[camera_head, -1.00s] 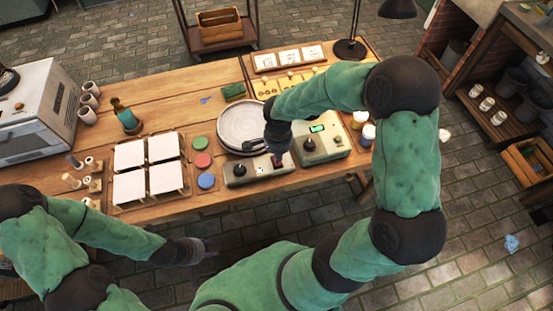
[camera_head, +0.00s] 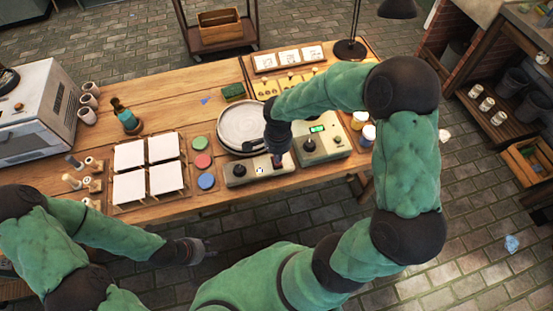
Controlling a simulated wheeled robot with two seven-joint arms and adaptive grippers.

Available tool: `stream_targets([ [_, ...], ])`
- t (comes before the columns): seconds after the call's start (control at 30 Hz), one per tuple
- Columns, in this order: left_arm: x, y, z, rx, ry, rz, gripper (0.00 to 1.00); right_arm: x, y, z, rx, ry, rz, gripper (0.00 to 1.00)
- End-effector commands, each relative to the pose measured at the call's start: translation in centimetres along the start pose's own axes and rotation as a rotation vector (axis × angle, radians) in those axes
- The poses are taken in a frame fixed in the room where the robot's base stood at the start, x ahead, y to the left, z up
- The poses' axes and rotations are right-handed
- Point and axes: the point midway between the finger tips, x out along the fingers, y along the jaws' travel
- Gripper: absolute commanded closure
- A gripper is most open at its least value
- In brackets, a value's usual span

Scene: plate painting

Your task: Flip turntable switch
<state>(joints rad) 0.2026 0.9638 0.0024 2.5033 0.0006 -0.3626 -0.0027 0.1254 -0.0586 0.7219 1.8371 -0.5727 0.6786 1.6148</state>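The turntable is a grey control box (camera_head: 240,180) with a dark knob and a small white and dark switch (camera_head: 260,170) on its top. A grey round plate (camera_head: 238,122) lies just behind the box. My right gripper (camera_head: 277,158) points down over the right end of the box, right of the switch. Its fingertips are small and dark, and I cannot tell if they are open or shut. My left gripper (camera_head: 210,249) hangs in front of the table's near edge, away from the box. Its finger opening is too small to tell.
A second grey box (camera_head: 316,147) with a green display stands right of the control box. Red, green and blue paint discs (camera_head: 206,181) and several white tiles (camera_head: 129,186) lie to the left. Jars (camera_head: 368,132) stand at the table's right end. Bare wood (camera_head: 175,100) lies behind the tiles.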

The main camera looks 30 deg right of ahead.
Motion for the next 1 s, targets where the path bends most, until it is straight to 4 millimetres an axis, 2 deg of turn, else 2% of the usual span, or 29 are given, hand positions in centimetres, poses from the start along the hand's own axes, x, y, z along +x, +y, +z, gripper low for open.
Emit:
stream_targets([
  [1.0, 1.1, -0.4, 0.0, 0.0, 0.0, 0.0, 0.6, 1.3, 0.0, 0.0, 0.0, 0.0, 0.0, 1.0],
])
